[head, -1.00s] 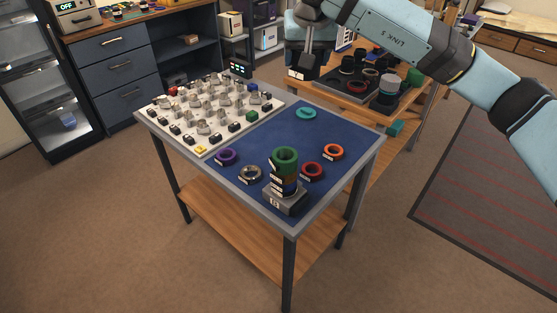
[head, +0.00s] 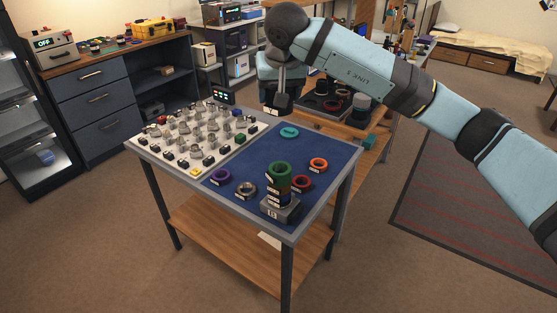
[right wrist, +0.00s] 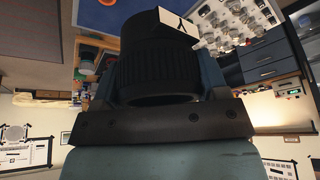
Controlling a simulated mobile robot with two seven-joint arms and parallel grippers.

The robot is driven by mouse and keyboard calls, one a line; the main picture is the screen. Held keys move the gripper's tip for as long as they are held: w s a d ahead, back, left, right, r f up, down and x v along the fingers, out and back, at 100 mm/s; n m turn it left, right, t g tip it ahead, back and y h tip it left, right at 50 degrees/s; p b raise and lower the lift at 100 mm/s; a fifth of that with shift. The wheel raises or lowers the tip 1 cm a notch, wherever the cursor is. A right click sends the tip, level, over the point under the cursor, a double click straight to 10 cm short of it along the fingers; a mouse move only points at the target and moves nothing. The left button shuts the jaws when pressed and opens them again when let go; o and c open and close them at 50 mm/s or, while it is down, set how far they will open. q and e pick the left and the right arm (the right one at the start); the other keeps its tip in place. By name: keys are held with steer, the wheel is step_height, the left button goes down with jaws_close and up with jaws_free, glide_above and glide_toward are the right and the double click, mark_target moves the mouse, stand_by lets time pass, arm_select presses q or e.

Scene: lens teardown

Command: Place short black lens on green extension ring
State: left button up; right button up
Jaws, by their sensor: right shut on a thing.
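The green extension ring (head: 279,169) sits on top of a stack of rings on a grey square base (head: 280,209), near the front corner of the blue mat. My right gripper (head: 277,100) is shut on the short black lens (head: 277,108) and holds it in the air beyond the back edge of the mat. In the right wrist view the black ribbed lens (right wrist: 158,62) with a white label fills the space between the fingers. The lens is up and away from the green ring, not touching it. My left gripper is not in view.
Loose on the blue mat (head: 250,150) are a teal ring (head: 289,132), an orange ring (head: 318,164), a red ring (head: 301,183), a purple ring (head: 220,176) and a silver-black ring (head: 246,189). A white tray (head: 170,165) of small parts lies left.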

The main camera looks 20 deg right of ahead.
step_height(320, 180, down, 13)
steer(key=shift+r, duration=0.1)
steer(key=shift+f, duration=2.05)
steer(key=o, duration=0.6)
steer(key=shift+f, duration=0.15)
steer(key=o, duration=0.4)
steer(key=shift+o, duration=0.2)
